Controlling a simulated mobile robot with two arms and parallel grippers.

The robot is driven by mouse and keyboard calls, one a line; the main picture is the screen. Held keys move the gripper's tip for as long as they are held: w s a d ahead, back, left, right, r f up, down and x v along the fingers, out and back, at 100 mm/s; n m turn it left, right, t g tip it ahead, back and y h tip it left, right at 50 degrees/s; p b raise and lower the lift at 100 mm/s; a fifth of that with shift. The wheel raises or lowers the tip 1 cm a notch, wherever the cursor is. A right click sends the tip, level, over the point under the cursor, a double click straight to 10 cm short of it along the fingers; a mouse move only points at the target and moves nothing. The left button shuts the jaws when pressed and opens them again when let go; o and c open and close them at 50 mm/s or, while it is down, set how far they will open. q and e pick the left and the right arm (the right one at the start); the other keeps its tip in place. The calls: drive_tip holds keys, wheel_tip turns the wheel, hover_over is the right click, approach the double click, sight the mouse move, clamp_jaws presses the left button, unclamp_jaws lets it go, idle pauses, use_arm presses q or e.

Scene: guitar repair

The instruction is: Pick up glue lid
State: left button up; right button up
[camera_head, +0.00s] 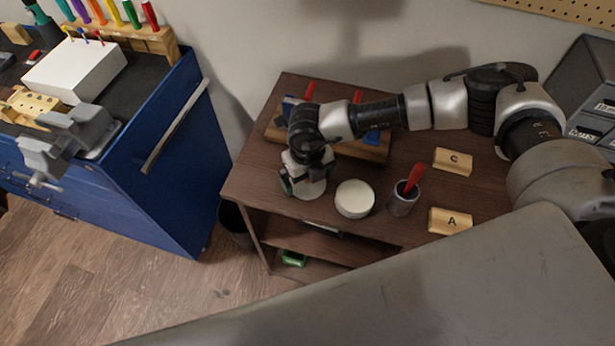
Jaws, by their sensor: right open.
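My right gripper (306,181) is open and points down at the front left of the brown wooden cabinet top. A pale round piece (312,190), likely the glue lid, lies under and between its fingers and is partly hidden by them. I cannot tell whether the fingers touch it. Just to its right stands a low round white container (355,198) with a cream top, likely the glue pot. My left gripper is not in view.
Right of the container, a grey cup (403,203) holds a red-handled tool (414,178). Wooden blocks marked C (453,162) and A (450,221) stand farther right. A wooden rack (372,152) with red and blue items lies behind my arm. A blue tool cabinet (165,185) stands left.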

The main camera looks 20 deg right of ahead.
drive_tip(key=shift+f, duration=0.25)
drive_tip(key=shift+s+f, duration=0.1)
drive_tip(key=shift+s, duration=0.1)
clamp_jaws()
